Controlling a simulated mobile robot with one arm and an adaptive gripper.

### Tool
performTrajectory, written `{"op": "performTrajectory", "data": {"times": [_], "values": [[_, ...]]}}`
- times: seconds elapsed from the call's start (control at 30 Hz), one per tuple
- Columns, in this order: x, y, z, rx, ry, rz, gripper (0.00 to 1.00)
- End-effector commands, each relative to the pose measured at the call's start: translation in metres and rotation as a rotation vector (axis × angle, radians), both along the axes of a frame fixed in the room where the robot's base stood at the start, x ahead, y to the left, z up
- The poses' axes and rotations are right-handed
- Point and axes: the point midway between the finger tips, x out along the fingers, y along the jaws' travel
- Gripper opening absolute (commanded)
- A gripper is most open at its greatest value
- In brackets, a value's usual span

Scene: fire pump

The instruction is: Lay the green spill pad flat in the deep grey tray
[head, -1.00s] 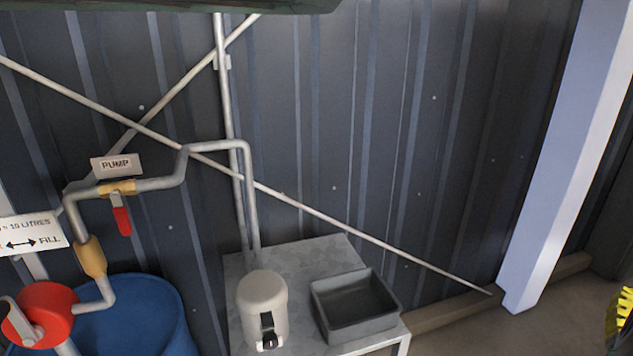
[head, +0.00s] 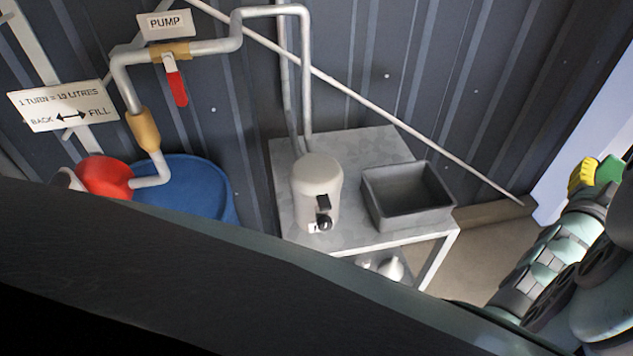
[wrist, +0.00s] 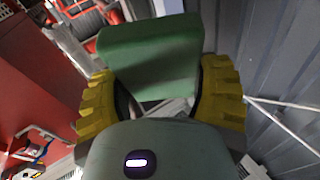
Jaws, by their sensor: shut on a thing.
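The green spill pad (wrist: 152,58) is between the two yellow fingers of my gripper (wrist: 165,100) in the wrist view. My gripper (head: 590,177) is shut on it, and the pad's green edge (head: 609,170) shows at the right of the head view. The deep grey tray (head: 408,196) stands empty on the right part of a metal table. My gripper is to the right of the tray in the picture and apart from it. Most of the pad is hidden in the head view.
A cream container with a black tap (head: 317,190) stands left of the tray on the metal table (head: 375,146). A diagonal bar (head: 400,124) crosses behind the table. A blue barrel (head: 190,190), pipework and a red-handled valve (head: 176,88) are at the left.

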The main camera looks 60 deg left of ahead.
Motion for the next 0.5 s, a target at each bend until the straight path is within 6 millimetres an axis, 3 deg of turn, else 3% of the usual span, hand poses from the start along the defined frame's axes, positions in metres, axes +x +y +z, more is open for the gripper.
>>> {"op": "performTrajectory", "data": {"times": [0.03,0.2,0.5], "values": [[0.012,0.017,-0.015,-0.003,0.045,0.033,0.28],[0.036,0.064,-0.044,-0.041,0.232,0.132,0.28],[0.044,0.147,-0.079,-0.159,0.548,0.335,0.28]]}}
